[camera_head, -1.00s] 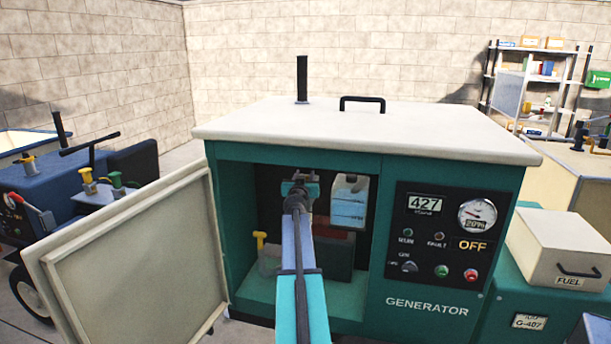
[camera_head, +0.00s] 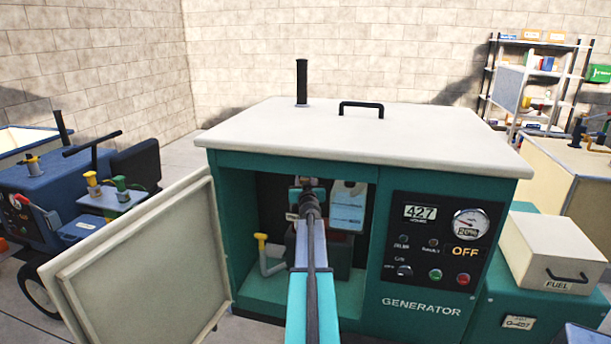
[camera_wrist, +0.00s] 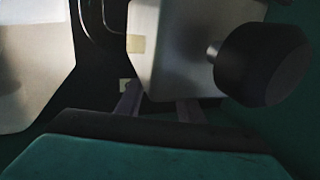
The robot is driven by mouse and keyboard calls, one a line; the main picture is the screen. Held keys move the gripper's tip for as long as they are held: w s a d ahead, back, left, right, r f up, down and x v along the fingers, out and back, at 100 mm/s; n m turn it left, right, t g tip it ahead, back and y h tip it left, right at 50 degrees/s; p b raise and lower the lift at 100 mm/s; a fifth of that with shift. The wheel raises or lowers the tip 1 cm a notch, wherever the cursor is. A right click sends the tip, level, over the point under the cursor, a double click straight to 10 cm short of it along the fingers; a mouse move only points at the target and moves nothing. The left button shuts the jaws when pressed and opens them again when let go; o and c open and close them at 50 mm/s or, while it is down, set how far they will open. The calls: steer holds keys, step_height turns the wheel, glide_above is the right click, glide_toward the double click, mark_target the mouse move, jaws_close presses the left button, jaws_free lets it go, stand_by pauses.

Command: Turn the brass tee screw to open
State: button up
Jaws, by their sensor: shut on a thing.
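The generator (camera_head: 218,240) stands with its front bay open. My gripper (camera_head: 306,183) is inside the bay, in front of its dark back. It also shows in the wrist view (camera_wrist: 160,108), with two thin grey fingers beyond its teal body. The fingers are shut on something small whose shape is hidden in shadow. I cannot make out the brass tee screw clearly in either view. A yellow-topped pipe fitting (camera_head: 262,240) stands at the left of the bay, apart from my gripper. A pale tank (camera_head: 347,208) hangs just right of my gripper.
The open door (camera_head: 140,268) stands at the left of the bay. The control panel (camera_head: 437,240) on the right reads OFF. In the wrist view, a thick black round knob (camera_wrist: 262,65) sits close right of the fingers. A fuel box (camera_head: 555,250) stands at the right.

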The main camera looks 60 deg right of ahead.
steer(key=shift+w+a+r+n+t+y+p, duration=0.1)
steer(key=shift+w+r+n+t+y+p, duration=0.2)
steer(key=shift+p, duration=0.95)
steer(key=shift+s+f+p, duration=0.1)
steer(key=shift+f+p, duration=0.15)
steer(key=shift+p, duration=0.05)
steer(key=o, duration=1.1)
steer(key=shift+c, duration=0.2)
steer(key=shift+s, duration=0.1)
steer(key=shift+s, duration=0.1)
steer(key=shift+s+a, duration=0.3)
steer(key=v, duration=1.2)
steer(key=shift+s+a, duration=0.25)
